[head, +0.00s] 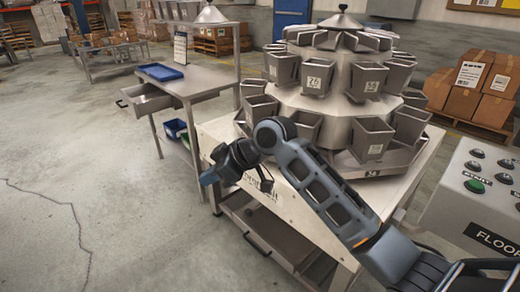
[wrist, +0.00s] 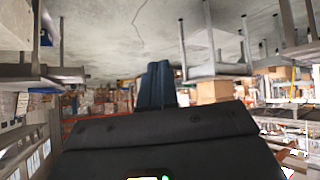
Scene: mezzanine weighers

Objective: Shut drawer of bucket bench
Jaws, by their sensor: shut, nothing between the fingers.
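A steel bench (head: 207,80) with a raised shelf of metal buckets stands at the upper left in the head view. Its drawer (head: 148,98) is pulled out at the left side, with a dark handle (head: 121,103) on its front. My gripper (head: 206,184) has blue fingers and is in front of the weigher table, to the right of and nearer than that drawer, apart from it. In the wrist view, the fingers (wrist: 156,85) are together with nothing held. I cannot clearly identify the drawer in the wrist view.
A weigher with several buckets (head: 315,76) stands on a table whose lower drawer (head: 270,238) also sticks out. A blue tray (head: 160,72) lies on the bench; blue bins (head: 176,129) sit below. A control box (head: 480,190) is at right. The left floor is clear.

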